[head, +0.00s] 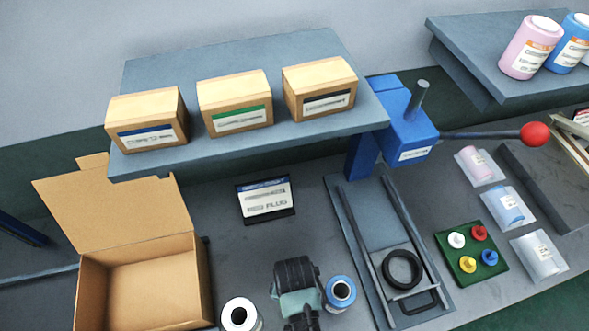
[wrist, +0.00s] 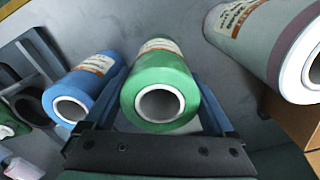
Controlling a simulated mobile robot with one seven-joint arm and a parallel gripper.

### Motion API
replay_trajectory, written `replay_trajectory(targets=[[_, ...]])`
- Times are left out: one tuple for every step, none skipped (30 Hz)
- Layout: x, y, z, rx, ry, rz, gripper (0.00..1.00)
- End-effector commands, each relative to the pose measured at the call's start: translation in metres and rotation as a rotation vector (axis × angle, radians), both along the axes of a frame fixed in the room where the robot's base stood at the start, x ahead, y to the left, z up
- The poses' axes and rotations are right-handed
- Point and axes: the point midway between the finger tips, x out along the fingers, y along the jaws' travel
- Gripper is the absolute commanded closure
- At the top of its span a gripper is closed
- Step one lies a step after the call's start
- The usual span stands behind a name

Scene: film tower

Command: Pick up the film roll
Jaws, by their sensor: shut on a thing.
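My gripper (wrist: 160,100) is shut on a green film roll (wrist: 158,68), with one blue finger on each side of it. The roll has a pale label and a white hollow core facing the wrist camera. In the head view my gripper (head: 298,302) is at the bottom middle and hides the green roll. A blue film roll (head: 341,291) stands just right of it; it also shows in the wrist view (wrist: 80,90). A white-topped roll (head: 240,315) stands to the left; in the wrist view it is a large grey roll (wrist: 262,40). I cannot tell whether the green roll touches the table.
An open cardboard box (head: 145,285) stands at the left. A shelf (head: 240,70) with three small boxes overhangs the back. A blue lever press (head: 405,135) and its metal frame (head: 350,215) stand to the right. A green pad with colored plugs (head: 470,245) lies beyond.

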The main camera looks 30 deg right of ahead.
Motion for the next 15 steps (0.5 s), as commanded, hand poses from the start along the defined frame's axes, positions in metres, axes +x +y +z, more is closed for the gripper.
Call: replay_trajectory(targets=[[0.0002,-0.0001,0.0003,0.0,0.0,0.0,0.79],[0.0002,-0.0001,0.0003,0.0,0.0,0.0,0.85],[0.0002,-0.0001,0.0003,0.0,0.0,0.0,0.92],[0.0002,-0.0001,0.0003,0.0,0.0,0.0,0.97],[0.0002,-0.0001,0.0003,0.0,0.0,0.0,1.0],[0.001,-0.0004,0.0012,-0.001,-0.003,0.0,1.0],[0.001,-0.0004,0.0012,-0.001,-0.003,0.0,1.0],[0.001,-0.0004,0.0012,-0.001,-0.003,0.0,1.0],[0.001,-0.0004,0.0012,-0.001,-0.002,0.0,1.0],[0.001,-0.0004,0.0012,-0.001,-0.002,0.0,1.0],[0.001,-0.0004,0.0012,-0.001,-0.003,0.0,1.0],[0.001,-0.0004,0.0015,-0.001,-0.003,0.0,1.0],[0.0011,-0.0004,0.0018,-0.001,-0.003,0.0,1.0],[0.0012,-0.0003,0.0024,-0.001,-0.003,0.0,1.0],[0.0012,-0.0004,0.0037,-0.001,-0.003,0.0,1.0]])
